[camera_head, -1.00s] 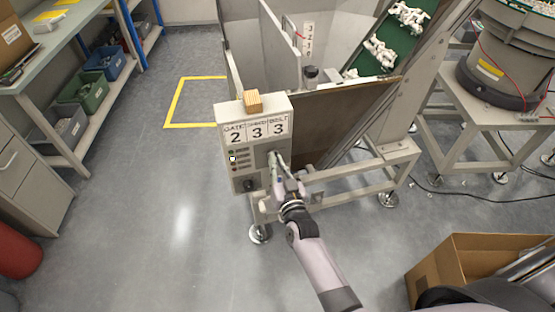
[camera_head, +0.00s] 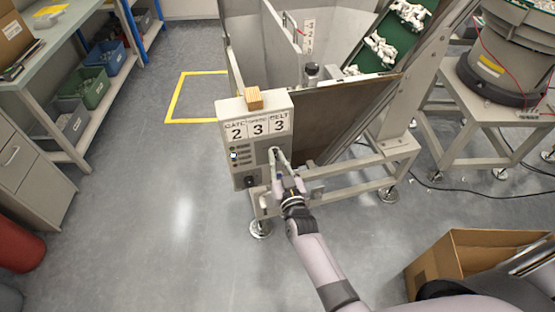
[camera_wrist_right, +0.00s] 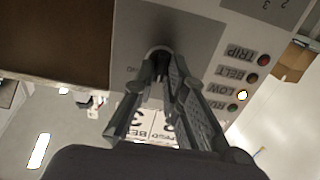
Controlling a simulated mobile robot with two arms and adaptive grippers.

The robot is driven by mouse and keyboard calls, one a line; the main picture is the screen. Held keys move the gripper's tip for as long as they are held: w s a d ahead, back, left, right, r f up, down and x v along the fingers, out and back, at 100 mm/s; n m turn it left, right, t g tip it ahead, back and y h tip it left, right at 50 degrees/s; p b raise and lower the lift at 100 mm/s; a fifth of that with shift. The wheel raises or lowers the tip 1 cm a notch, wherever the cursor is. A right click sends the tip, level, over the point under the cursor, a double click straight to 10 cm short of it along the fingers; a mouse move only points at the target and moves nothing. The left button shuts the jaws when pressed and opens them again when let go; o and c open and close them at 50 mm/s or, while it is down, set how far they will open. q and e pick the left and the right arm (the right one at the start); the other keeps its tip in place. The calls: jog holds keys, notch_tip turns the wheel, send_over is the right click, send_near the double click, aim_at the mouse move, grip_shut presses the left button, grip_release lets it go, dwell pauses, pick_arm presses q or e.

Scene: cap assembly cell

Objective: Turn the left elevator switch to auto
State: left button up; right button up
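The grey control box (camera_head: 224,118) stands on the elevator frame, with a card reading 2 3 3 on its face. My right gripper (camera_head: 278,151) reaches it from below, its fingertips at the right part of the face. In the right wrist view, the dark round switch (camera_wrist_right: 160,51) lies between the tips of my right gripper (camera_wrist_right: 165,64), which look closed on it; its pointer direction is hidden. A second black knob (camera_head: 250,182) sits at the box's lower left, apart from the gripper. My left gripper is out of view.
A wooden block (camera_head: 254,98) lies on the box. The lamp beside LOW (camera_wrist_right: 242,95) is bright; the TRIP lamp (camera_wrist_right: 263,60) is dull red. The green belt (camera_head: 372,66) carries white parts. A cardboard box (camera_head: 455,265) stands at lower right. The floor left of the control box is clear.

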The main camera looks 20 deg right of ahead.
jog(key=o, duration=0.3)
jog(key=s, duration=1.2)
jog(key=shift+a, duration=0.2)
jog(key=s+a+f+n+g+y, duration=0.1)
jog(key=s+f+g, duration=0.5)
jog(key=f, duration=0.8)
jog(key=s+a+f+n+g+y, duration=0.1)
jog(key=s+f+g, duration=0.2)
jog(key=s+f, duration=0.85)
jog(key=s+d+f+g, duration=0.4)
jog(key=s+f, duration=0.4)
jog(key=s, duration=0.2)
jog(key=s+d+f+g+h, duration=0.1)
jog(key=s+d+f+g, duration=0.3)
jog(key=s+f, duration=0.4)
jog(key=shift+s+d+f+n, duration=0.4)
jog(key=shift+s+d, duration=0.05)
jog(key=shift+s, duration=0.8)
